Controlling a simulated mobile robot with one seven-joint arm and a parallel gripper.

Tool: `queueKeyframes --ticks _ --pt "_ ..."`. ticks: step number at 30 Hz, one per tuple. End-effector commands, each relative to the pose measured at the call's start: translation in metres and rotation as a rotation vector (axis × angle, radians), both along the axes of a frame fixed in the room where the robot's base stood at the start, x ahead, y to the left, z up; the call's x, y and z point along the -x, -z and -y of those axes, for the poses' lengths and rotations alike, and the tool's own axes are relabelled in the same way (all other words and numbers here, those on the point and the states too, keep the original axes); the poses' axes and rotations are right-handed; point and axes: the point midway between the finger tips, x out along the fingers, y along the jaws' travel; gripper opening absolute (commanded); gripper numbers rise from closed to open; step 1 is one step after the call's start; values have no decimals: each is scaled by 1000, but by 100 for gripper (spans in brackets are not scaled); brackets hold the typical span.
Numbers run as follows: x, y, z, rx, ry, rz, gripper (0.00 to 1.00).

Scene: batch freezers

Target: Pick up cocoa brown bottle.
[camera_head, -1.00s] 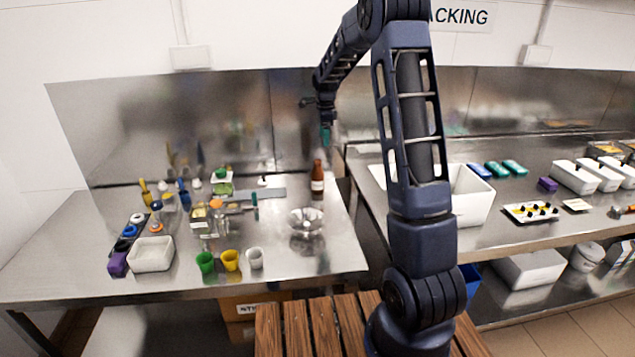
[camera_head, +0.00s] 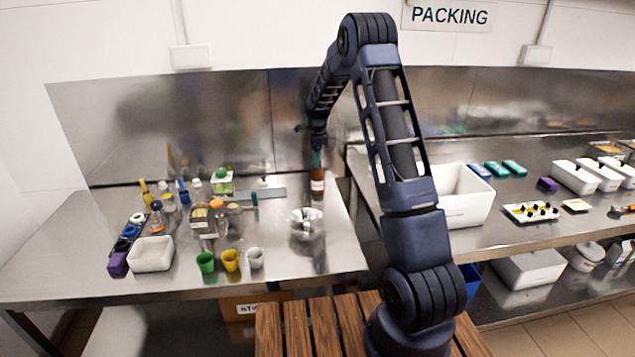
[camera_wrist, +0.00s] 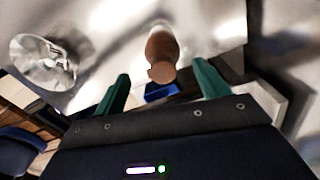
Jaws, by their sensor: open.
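The cocoa brown bottle (camera_head: 317,183) stands upright on the left steel table, near its right side, with a pale label around it. My gripper (camera_head: 316,158) is right above the bottle, its green fingers pointing down at the bottle's top. In the wrist view the bottle (camera_wrist: 161,52) lies between and beyond the two green fingertips of my open gripper (camera_wrist: 160,80). Nothing is held. In the head view the fingers overlap the bottle's neck, so I cannot tell whether they touch it.
A shiny metal bowl (camera_head: 306,223) stands just in front of the bottle. Green (camera_head: 205,262), yellow (camera_head: 230,260) and white (camera_head: 255,258) cups stand near the front edge. A white bin (camera_head: 463,197) stands on the right table. The steel backsplash (camera_head: 230,120) is behind.

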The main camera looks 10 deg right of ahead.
Motion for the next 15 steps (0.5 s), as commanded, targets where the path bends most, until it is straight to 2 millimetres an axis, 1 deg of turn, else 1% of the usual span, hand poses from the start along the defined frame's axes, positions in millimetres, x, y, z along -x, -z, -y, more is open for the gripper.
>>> queueKeyframes --ticks 5,12,15 --pt "-1 13 2 0 2 -1 74" --pt "-3 45 2 0 1 -1 74" --pt "-3 51 2 0 1 0 74"
